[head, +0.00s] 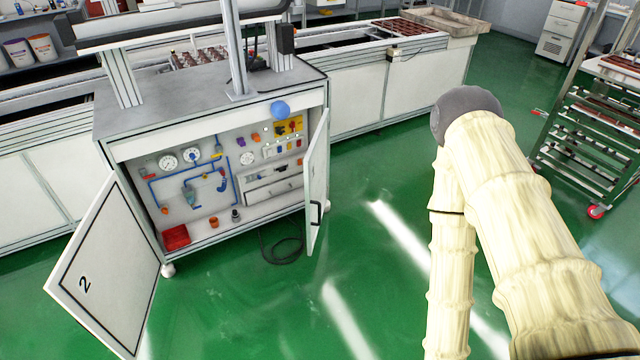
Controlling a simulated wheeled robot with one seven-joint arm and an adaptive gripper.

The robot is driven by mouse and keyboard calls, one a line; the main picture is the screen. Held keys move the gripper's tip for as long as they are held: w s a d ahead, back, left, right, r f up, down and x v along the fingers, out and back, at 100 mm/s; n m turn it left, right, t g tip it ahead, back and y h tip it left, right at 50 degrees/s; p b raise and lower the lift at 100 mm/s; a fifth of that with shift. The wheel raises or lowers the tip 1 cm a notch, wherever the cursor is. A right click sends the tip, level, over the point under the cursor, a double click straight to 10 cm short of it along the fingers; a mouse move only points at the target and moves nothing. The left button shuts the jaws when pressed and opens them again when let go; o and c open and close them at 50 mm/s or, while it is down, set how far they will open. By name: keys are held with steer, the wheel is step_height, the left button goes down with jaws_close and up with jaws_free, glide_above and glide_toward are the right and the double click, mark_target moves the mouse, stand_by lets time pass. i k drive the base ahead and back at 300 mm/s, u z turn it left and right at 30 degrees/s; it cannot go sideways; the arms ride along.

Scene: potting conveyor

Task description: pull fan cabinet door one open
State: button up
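The cabinet (215,145) stands at the left with its front uncovered. Its right door (316,165) is swung out and seen nearly edge-on, with a dark handle (317,212) near its lower free edge. No number shows on this door, so I cannot confirm that it is door one. The left door (105,265), marked 2, is swung wide open to the left. My arm, in a cream sleeve, rises at the right, bends at a grey joint and runs down out of the frame. My gripper is not in view.
Inside the cabinet are gauges (169,162), blue pipes, a red box (176,237) and a drawer (272,190). A black cable (283,250) lies on the floor by the right door. A wheeled rack (590,135) stands at far right. Green floor between is clear.

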mark_target(315, 161)
steer(key=u, duration=0.35)
steer(key=k, duration=0.45)
steer(key=u, duration=0.95)
steer(key=i, duration=1.15)
steer(key=z, duration=0.45)
